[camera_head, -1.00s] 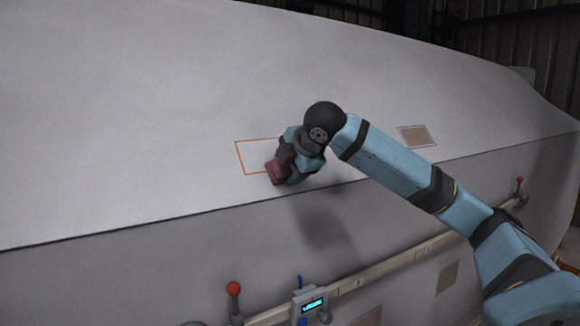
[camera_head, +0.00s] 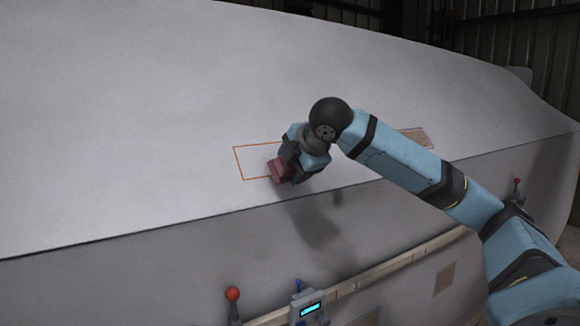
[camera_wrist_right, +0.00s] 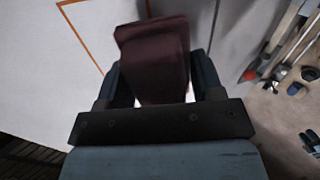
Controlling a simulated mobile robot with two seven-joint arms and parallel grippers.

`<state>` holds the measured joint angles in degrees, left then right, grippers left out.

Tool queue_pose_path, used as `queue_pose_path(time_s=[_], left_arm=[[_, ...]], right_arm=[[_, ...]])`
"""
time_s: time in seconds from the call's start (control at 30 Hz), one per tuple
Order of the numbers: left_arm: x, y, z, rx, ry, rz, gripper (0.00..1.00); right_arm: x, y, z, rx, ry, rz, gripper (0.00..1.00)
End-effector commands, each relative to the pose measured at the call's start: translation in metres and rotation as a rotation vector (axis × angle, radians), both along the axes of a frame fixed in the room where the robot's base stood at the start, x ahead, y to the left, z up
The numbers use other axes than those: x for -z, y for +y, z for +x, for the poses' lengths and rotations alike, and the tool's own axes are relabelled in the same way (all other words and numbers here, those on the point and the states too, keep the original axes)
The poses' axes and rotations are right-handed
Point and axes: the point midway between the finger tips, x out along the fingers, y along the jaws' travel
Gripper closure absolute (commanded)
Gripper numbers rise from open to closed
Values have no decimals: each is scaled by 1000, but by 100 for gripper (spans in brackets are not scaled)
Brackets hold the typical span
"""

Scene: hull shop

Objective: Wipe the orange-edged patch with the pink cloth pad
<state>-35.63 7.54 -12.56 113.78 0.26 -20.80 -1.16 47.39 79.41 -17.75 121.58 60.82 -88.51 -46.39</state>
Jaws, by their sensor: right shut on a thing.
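The orange-edged patch (camera_head: 250,162) is a pale rectangle outlined in orange on the upper face of the hull. Its right part is hidden behind my right arm. The pink cloth pad (camera_head: 278,170) is at the patch's lower right part. My right gripper (camera_head: 284,168) is shut on the pad. In the right wrist view the pad (camera_wrist_right: 155,55) looks dark red between the two fingers, with the orange outline (camera_wrist_right: 85,38) to its left. I cannot tell whether the pad touches the hull. My left gripper is not in view.
A tan patch (camera_head: 418,137) lies up and right, partly behind my arm. Below the hull's crease, a wooden rail (camera_head: 375,274) carries a red-knobbed lever (camera_head: 233,294) and a box with a lit display (camera_head: 310,308). The hull's left side (camera_head: 110,130) is clear.

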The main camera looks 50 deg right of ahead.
Motion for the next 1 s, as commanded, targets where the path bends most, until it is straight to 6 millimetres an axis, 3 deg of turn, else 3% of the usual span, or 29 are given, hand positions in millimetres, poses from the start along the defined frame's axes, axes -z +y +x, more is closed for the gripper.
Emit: queue_pose_path(time_s=[0.2, 0.67, 1.0], left_arm=[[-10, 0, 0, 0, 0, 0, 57], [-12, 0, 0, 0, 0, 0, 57], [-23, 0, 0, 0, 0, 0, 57]], right_arm=[[-19, 6, -19, -1, -1, -3, 60], [-24, 8, -25, 0, -1, -2, 60], [-50, 16, -52, 0, -1, -3, 60]])
